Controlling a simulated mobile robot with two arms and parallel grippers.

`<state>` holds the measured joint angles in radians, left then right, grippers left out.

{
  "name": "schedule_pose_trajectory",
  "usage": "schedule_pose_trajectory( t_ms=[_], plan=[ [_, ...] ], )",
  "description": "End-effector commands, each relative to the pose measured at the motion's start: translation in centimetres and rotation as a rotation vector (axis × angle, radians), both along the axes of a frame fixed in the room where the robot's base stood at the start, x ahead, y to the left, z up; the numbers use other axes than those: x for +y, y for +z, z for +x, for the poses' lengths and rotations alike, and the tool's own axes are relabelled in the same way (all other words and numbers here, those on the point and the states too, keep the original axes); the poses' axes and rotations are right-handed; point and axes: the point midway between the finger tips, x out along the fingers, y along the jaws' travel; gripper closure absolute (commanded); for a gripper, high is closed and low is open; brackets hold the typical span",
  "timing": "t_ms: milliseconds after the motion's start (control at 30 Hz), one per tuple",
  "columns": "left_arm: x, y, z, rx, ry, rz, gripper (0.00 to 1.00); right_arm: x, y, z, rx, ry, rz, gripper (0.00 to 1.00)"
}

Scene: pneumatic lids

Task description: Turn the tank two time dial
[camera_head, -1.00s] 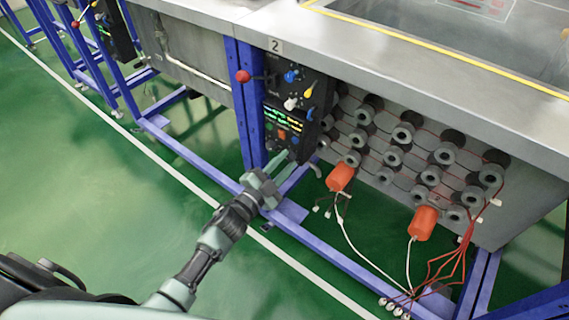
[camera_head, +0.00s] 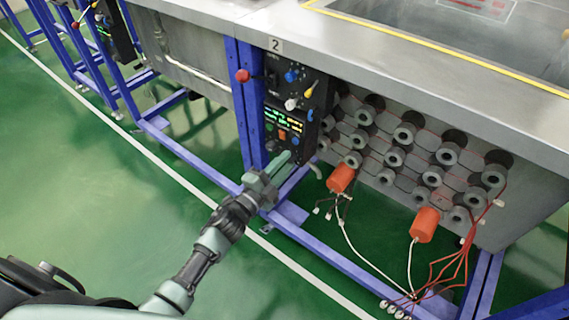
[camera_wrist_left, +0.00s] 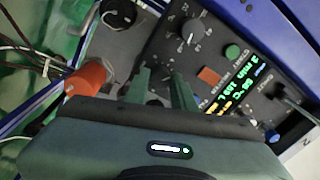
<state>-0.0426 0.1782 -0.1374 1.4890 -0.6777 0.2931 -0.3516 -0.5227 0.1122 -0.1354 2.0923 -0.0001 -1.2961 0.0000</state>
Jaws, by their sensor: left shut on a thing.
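The tank two control panel (camera_head: 284,122) is a black box on the blue frame below the number 2 plate (camera_head: 275,45). My left gripper (camera_head: 288,157) is at the panel's lower right part. In the left wrist view its two green fingers (camera_wrist_left: 162,78) reach the panel's face. They are shut on a dial there, mostly hidden by the fingers; its label is not readable. A second dial (camera_wrist_left: 190,34), with a pale pointer and marks around it, is free beside the fingers. My right gripper is not in view.
Lit display text (camera_wrist_left: 240,84) and green (camera_wrist_left: 232,51) and orange (camera_wrist_left: 210,75) buttons are near the fingers. A red knob (camera_head: 243,76) sticks out by the blue post. Orange connectors (camera_head: 341,178) with cables hang right of the gripper.

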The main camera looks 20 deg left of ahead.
Motion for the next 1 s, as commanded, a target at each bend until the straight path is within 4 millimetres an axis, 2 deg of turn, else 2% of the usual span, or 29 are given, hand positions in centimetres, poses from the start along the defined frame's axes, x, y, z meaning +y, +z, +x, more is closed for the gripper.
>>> schedule_pose_trajectory(
  t_ms=[167, 200, 233, 267, 633, 767, 1000],
  plan=[
    [-0.1, -0.1, -0.1, 0.002, -0.001, 0.000, 1.00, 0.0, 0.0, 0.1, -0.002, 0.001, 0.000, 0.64],
    [-0.1, -0.1, -0.1, 0.002, -0.001, -0.001, 0.64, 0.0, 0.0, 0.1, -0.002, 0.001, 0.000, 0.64],
    [-0.1, -0.1, -0.1, 0.002, -0.001, -0.001, 0.56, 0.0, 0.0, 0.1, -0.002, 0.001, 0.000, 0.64],
    [0.0, -0.1, -0.1, 0.002, -0.001, -0.001, 0.53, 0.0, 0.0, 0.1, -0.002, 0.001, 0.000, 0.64],
    [0.2, -0.1, -0.5, 0.002, 0.000, -0.002, 0.53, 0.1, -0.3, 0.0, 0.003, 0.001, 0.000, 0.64],
    [0.8, -0.2, -2.3, 0.005, 0.000, -0.001, 0.53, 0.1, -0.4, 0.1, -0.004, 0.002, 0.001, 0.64],
    [2.1, -0.4, -6.0, 0.004, 0.000, -0.002, 0.53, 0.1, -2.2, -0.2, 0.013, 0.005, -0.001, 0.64]
  ],
)
